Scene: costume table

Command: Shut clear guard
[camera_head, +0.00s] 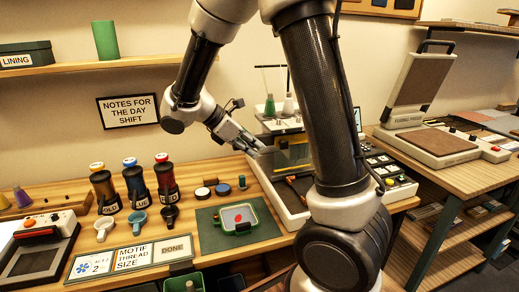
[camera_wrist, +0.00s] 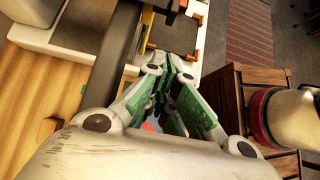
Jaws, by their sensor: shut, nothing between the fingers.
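The clear guard (camera_head: 292,156) is a see-through, yellow-tinted panel on the white embroidery machine (camera_head: 262,180), at the centre of the head view. It stands above the machine's bed, partly hidden by my arm; I cannot tell its exact angle. My gripper (camera_head: 254,150) is at the machine's left side, close to the guard's left edge; whether it touches is unclear. In the wrist view my gripper (camera_wrist: 178,72) has its green-padded fingers together with nothing between them. The machine's white body (camera_wrist: 70,25) shows at upper left there, beside a dark bar.
A green mat (camera_head: 212,240) with a hooped red motif lies in front of the machine. The machine's button panel (camera_head: 385,172) is on the right. A heat press (camera_head: 430,140) stands open on another table.

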